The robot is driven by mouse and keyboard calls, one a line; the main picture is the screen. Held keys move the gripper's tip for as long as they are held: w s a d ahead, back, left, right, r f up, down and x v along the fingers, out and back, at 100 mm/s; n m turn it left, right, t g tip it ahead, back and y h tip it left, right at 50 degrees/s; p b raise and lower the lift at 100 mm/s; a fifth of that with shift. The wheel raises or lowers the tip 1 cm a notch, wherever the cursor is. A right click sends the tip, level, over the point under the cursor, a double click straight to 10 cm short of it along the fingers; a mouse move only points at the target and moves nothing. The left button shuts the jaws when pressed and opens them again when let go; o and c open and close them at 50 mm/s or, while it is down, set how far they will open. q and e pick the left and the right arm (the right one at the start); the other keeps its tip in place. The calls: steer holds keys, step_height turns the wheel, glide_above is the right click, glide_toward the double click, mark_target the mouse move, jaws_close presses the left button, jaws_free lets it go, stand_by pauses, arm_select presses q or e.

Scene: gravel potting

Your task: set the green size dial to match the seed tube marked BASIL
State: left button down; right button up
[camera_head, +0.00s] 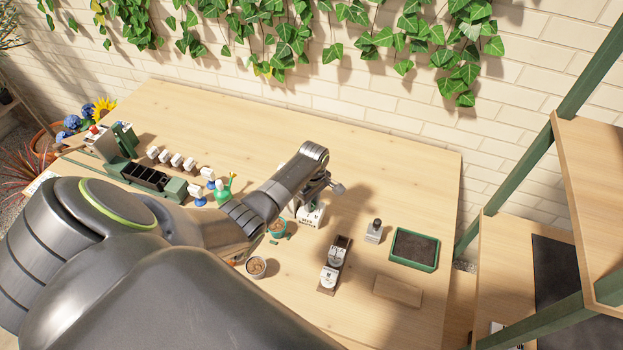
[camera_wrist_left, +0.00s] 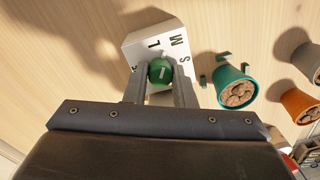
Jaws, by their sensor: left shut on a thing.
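The green size dial (camera_wrist_left: 160,72) sits on a white box (camera_wrist_left: 137,45) marked with L, M and a partly hidden letter. My left gripper (camera_wrist_left: 161,80) has a finger on each side of the dial and is shut on it. A pale line shows on the dial; which letter it points at is unclear. In the head view the white box (camera_head: 311,217), with dark lettering on its front, stands under my left gripper (camera_head: 314,200), and the dial is hidden there. No tube marked BASIL can be read. My right gripper is not in view.
A teal pot (camera_head: 278,228) and a pale pot (camera_head: 256,267) stand close to the box. Several white-topped items (camera_head: 176,160) line up at left. The table's back is clear.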

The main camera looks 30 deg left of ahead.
mark_target(313, 202)
arm_select(q)
steer(key=shift+w+r+m+p, duration=0.1)
steer(key=shift+m+p, duration=0.2)
steer(key=shift+m, duration=0.9)
steer(key=c, duration=1.2)
jaws_free()
steer(key=shift+r, duration=0.45)
step_height(313, 202, up, 16)
steer(key=b, duration=0.2)
steer(key=shift+w+r, duration=0.2)
steer(key=shift+r, duration=0.05)
steer(key=shift+d, duration=0.15)
